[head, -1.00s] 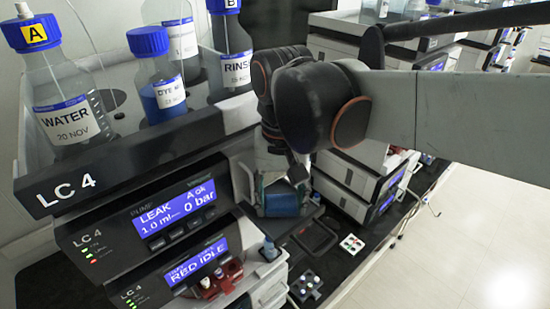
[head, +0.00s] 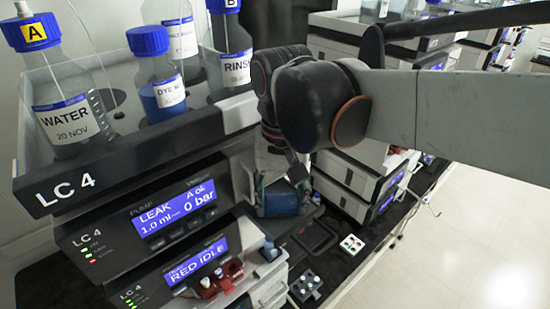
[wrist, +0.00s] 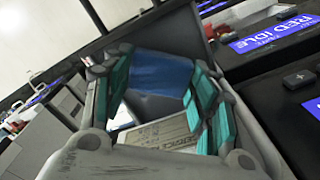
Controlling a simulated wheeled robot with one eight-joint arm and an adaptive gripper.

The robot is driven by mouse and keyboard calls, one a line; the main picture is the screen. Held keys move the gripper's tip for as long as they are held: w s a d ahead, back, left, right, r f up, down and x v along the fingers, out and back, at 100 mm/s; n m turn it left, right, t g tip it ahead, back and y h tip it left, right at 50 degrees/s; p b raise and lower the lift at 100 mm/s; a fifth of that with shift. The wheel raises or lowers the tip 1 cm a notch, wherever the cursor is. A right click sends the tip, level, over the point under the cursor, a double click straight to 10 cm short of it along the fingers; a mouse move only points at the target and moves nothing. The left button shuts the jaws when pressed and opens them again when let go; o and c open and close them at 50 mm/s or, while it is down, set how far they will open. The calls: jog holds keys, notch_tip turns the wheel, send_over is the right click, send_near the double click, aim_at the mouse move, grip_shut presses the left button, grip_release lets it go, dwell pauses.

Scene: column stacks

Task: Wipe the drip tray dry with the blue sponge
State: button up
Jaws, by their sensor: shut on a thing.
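My gripper (head: 284,184) points down beside the LC 4 stack and is shut on the blue sponge (head: 279,200). In the wrist view the sponge (wrist: 160,73) sits between the teal-padded fingers of my gripper (wrist: 162,86). A dark flat ledge (head: 312,211), which looks like the drip tray, shows just under and right of the sponge. The sponge and my gripper hide most of it. I cannot tell whether the sponge touches it or whether liquid lies there.
The LC 4 pump module (head: 150,222) reads LEAK. Bottles, among them the water bottle (head: 65,115), stand on top. A dark open-framed dish (head: 314,237) and a small vial block (head: 306,285) lie on the bench below. A second stack (head: 355,180) stands close on the right.

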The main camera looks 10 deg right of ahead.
jog(key=shift+w+d, duration=0.55)
jog(key=shift+d, duration=0.35)
jog(key=shift+s+a, duration=0.65)
jog(key=shift+a, duration=0.35)
jog(key=shift+f, duration=0.1)
notch_tip(320, 180, up, 6)
jog(key=p, duration=0.3)
jog(key=shift+p, duration=0.4)
jog(key=shift+r+p, duration=1)
jog(key=shift+r, duration=0.6)
